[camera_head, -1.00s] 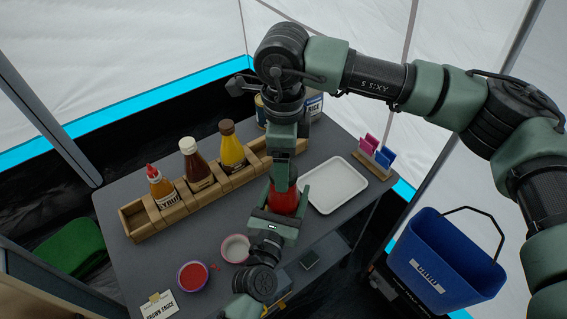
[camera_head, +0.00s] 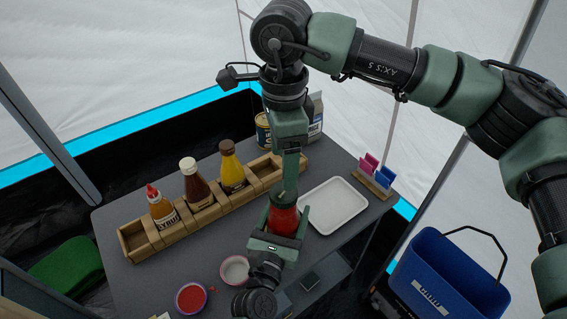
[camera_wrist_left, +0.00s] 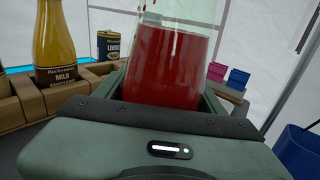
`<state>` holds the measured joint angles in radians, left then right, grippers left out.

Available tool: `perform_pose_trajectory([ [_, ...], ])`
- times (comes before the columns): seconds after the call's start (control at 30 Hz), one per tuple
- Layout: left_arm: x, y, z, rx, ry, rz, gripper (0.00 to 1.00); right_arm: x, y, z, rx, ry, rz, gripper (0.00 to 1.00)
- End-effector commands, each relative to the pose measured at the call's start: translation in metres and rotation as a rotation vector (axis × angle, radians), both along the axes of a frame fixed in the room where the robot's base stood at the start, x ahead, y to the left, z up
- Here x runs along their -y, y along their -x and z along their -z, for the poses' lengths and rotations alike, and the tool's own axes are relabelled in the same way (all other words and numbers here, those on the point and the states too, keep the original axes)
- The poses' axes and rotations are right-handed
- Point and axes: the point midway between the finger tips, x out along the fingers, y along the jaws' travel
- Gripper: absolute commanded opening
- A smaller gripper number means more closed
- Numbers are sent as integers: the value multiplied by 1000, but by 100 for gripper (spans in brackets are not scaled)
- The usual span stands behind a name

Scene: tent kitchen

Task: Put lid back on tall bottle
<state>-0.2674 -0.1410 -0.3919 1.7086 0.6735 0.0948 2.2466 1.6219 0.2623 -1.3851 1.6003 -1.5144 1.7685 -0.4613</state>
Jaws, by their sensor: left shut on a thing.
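The tall bottle (camera_head: 284,219) is clear with red sauce inside and stands upright in my left gripper (camera_head: 277,240). The left gripper is shut on its lower part, at the front of the dark table. In the left wrist view the bottle (camera_wrist_left: 168,65) rises out of the top of the frame, so its mouth is hidden there. My right gripper (camera_head: 288,190) points down over the bottle's top and covers it in the head view. Whether its fingers are open or shut is unclear. I cannot make out the lid.
A wooden rack (camera_head: 140,243) holds syrup, brown and yellow sauce bottles. A white tray (camera_head: 335,205) lies right of the bottle. Red (camera_head: 191,298) and pale (camera_head: 235,270) bowls sit at front left. Pink and blue cards stand in a holder (camera_head: 372,183). A blue bucket (camera_head: 455,280) is at right.

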Motion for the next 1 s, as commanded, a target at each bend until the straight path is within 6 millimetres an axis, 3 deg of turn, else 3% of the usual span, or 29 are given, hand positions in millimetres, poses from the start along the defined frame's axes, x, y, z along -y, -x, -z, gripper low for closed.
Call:
perform_pose_trajectory([
  [0.33,0,0,-1,1,2,0,0,0,0,6,-2,0,2,71],
  [0.73,0,0,-1,1,2,0,0,0,0,64,-2,0,4,71],
  [1.0,0,0,-1,1,2,0,0,0,0,80,0,0,4,71],
])
